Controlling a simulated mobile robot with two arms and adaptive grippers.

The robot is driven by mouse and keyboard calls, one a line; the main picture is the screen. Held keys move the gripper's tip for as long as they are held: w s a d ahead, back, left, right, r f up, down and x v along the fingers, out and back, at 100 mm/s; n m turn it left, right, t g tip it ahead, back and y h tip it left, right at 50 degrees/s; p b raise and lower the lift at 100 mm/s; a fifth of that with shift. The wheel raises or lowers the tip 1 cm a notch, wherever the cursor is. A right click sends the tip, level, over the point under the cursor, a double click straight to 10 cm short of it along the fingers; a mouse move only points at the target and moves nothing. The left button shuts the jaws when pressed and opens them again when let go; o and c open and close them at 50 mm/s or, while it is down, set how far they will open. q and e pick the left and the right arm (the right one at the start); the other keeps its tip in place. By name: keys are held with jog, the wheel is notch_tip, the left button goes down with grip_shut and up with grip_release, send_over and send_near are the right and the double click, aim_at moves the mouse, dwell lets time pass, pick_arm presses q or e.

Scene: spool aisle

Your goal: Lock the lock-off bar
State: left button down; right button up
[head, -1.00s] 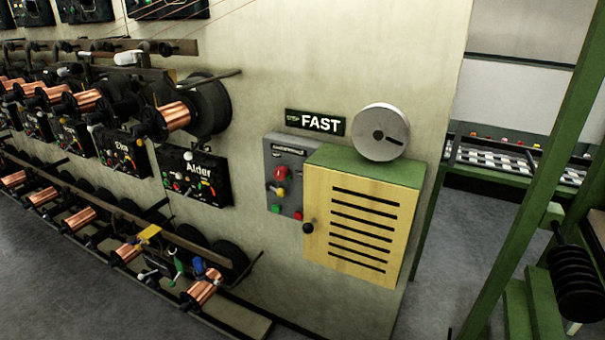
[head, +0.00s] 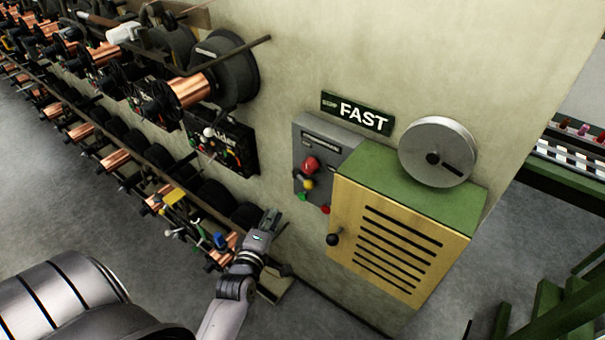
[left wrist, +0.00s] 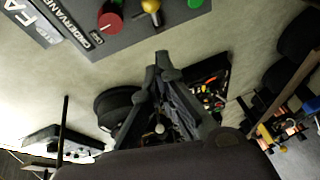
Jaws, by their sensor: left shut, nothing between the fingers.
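I cannot pick out with certainty which part is the lock-off bar. A grey control box (head: 318,150) on the wall carries a red knob (head: 310,165), a yellow knob (head: 307,184), and a green button (head: 302,196) and a red button (head: 326,209) below. In the left wrist view the box (left wrist: 135,32) is at the top, with its red knob (left wrist: 109,23) and yellow knob (left wrist: 150,6). My left gripper (head: 271,218) is shut and empty, below and left of the box and apart from it. It also shows in the left wrist view (left wrist: 163,62). My right gripper is out of view.
A yellow louvred cabinet (head: 390,240) with a green top and black knob juts out right of the box. A silver disc (head: 437,152) and a FAST sign (head: 357,113) are above. Racks of copper spools (head: 190,90) line the wall at left. Grey floor (head: 60,210) is clear.

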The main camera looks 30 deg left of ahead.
pick_arm(q)
jog(key=b, duration=0.5)
send_near(303, 180)
jog(key=a, duration=0.4)
jog(key=w, duration=0.1)
jog(key=w+d+b, duration=0.1)
jog(key=w+b, duration=0.1)
jog(key=w, duration=0.1)
jog(key=shift+d+f, duration=0.25)
jog(key=shift+f, duration=0.1)
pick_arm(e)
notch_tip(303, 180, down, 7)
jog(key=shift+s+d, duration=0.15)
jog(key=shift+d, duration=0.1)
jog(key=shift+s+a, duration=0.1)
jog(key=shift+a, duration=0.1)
